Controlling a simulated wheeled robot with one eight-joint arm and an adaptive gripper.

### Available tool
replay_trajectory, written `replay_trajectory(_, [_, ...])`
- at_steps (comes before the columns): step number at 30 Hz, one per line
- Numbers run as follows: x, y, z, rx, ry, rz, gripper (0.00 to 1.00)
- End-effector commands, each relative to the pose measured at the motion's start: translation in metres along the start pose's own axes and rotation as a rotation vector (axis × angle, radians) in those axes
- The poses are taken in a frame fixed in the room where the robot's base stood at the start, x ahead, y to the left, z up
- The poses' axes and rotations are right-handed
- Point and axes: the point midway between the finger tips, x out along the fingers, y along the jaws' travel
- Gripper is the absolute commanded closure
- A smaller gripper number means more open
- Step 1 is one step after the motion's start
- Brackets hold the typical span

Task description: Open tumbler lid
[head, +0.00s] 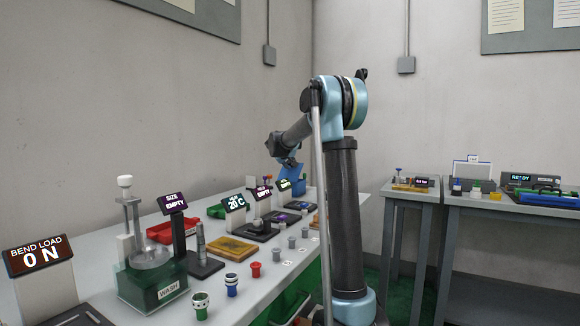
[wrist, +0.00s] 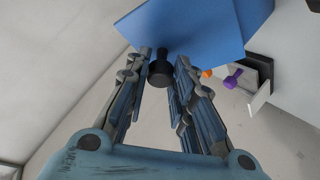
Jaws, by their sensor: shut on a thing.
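The tumbler (head: 299,187) is a small blue box at the far end of the long bench in the head view. Its blue lid (head: 290,166) looks tilted up above it. In the wrist view the lid (wrist: 195,30) fills the top as a blue panel, with a black knob (wrist: 160,72) on it. My gripper (wrist: 165,58) is shut on the knob, one finger on each side. In the head view my gripper is small and partly hidden by my own arm. The tumbler's inside does not show.
Displays, a green wash station (head: 152,285), a red bin (head: 164,230) and several coloured parts stand along the bench (head: 240,300). In the wrist view a purple part (wrist: 233,78) and an orange part (wrist: 206,73) lie near the lid. Two side tables stand at right.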

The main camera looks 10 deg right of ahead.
Motion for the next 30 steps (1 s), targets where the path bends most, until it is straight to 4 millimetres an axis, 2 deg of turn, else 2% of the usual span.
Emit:
replay_trajectory(15, [-0.030, -0.023, 0.011, 0.004, -0.007, -0.007, 1.00])
replay_trajectory(30, [-0.040, -0.035, 0.017, 0.006, -0.006, -0.009, 1.00])
